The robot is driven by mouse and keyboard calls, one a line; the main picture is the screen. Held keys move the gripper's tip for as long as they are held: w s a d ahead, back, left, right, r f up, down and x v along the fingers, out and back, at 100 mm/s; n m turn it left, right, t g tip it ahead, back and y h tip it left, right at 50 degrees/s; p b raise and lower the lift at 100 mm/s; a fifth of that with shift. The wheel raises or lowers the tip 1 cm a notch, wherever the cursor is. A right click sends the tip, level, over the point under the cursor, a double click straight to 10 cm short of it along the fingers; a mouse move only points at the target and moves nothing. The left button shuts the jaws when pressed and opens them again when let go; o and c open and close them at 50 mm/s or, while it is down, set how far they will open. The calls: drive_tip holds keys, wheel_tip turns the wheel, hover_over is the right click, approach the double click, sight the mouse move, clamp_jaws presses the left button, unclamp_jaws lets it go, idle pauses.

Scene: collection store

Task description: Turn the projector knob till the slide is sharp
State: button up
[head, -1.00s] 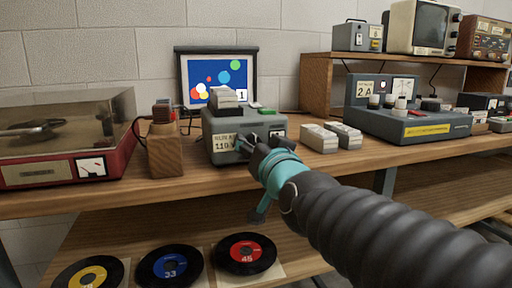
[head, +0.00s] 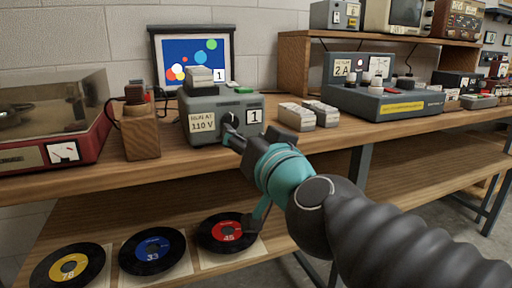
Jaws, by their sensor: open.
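The grey projector (head: 200,138) stands on the wooden bench with slide trays on top. Its front carries a "RUN AT 110 V" label, a "1" label and a dark round knob (head: 230,117). Behind it, the small framed screen (head: 193,88) shows coloured circles on blue and a "1"; their edges look crisp at this size. My gripper (head: 229,133) is open and empty, just in front of the knob and slightly below it in the picture. The fingers overlap the projector's front, and I cannot tell whether they touch the knob.
A wooden block with a dark top (head: 140,130) and a red record player (head: 45,135) stand left. Slide trays (head: 297,117) and a grey console (head: 378,98) stand right. Records (head: 152,251) lie on the lower shelf. Bench front below the projector is clear.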

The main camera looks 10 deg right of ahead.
drive_tip(key=shift+v, duration=2.05)
drive_tip(key=shift+s, duration=0.1)
drive_tip(key=s+a+f+n+g+y, duration=0.25)
drive_tip(key=a+g+y, duration=0.2)
drive_tip(key=a, duration=0.25)
drive_tip(key=s+f+g, duration=0.3)
drive_tip(key=f, duration=0.6)
drive_tip(key=s+d+f+m+g+h+p, duration=0.1)
drive_tip(key=d+f+h, duration=0.3)
drive_tip(key=d, duration=0.5)
drive_tip(key=s+d+f+g+h+p, duration=0.2)
drive_tip(key=d+f+h, duration=0.3)
drive_tip(key=d+f, duration=0.3)
drive_tip(key=shift+s+d+m+g, duration=0.35)
drive_tip(key=shift+s+d+g, duration=0.05)
drive_tip(key=shift+d+g, duration=0.25)
